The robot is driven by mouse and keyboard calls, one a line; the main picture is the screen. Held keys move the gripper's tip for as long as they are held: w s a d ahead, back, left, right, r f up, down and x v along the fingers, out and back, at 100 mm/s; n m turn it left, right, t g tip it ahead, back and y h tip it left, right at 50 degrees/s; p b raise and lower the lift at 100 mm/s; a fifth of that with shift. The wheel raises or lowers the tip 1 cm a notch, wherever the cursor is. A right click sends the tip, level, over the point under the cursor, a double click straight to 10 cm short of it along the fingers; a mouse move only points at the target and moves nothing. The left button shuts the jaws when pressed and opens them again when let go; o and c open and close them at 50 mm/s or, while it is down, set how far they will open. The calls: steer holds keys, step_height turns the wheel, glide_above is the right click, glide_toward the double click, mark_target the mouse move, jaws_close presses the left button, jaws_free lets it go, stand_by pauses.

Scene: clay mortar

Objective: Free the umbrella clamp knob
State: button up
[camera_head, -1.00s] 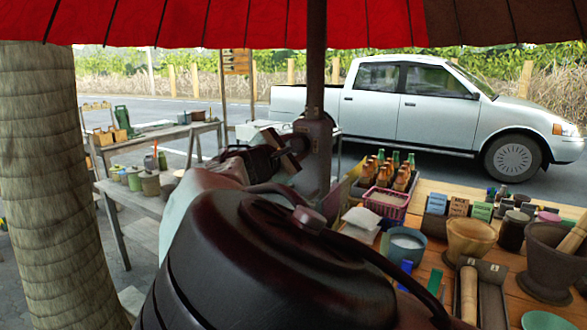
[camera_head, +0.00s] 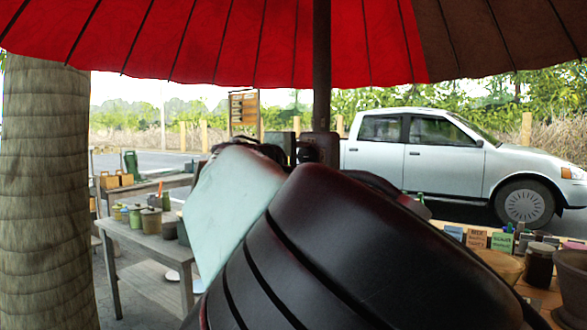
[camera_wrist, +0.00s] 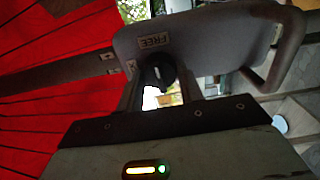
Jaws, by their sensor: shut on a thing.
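The umbrella clamp knob (camera_wrist: 157,73) is dark with a pale mark and shows in the wrist view in front of the grey clamp housing (camera_wrist: 205,33). A small plate reading FREE (camera_wrist: 153,40) is on the housing beyond the knob. My gripper (camera_wrist: 160,82) is shut on the knob, one finger on each side. In the head view the clamp (camera_head: 322,146) sits on the dark umbrella pole (camera_head: 321,65). There my own arm covers the gripper, the knob and the lower pole.
The red canopy (camera_head: 250,45) spans the top. A curved handle (camera_wrist: 285,55) stands out from the housing. A palm trunk (camera_head: 45,190) is at left, beside a table with jars (camera_head: 140,243). A goods table (camera_head: 535,295) is at lower right; a white truck (camera_head: 440,165) stands behind.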

stand_by(0.6)
steer(key=o, duration=1)
steer(key=b+v, duration=0.2)
steer(key=v, duration=0.5)
steer(key=shift+s, duration=0.25)
steer(key=shift+a, duration=0.25)
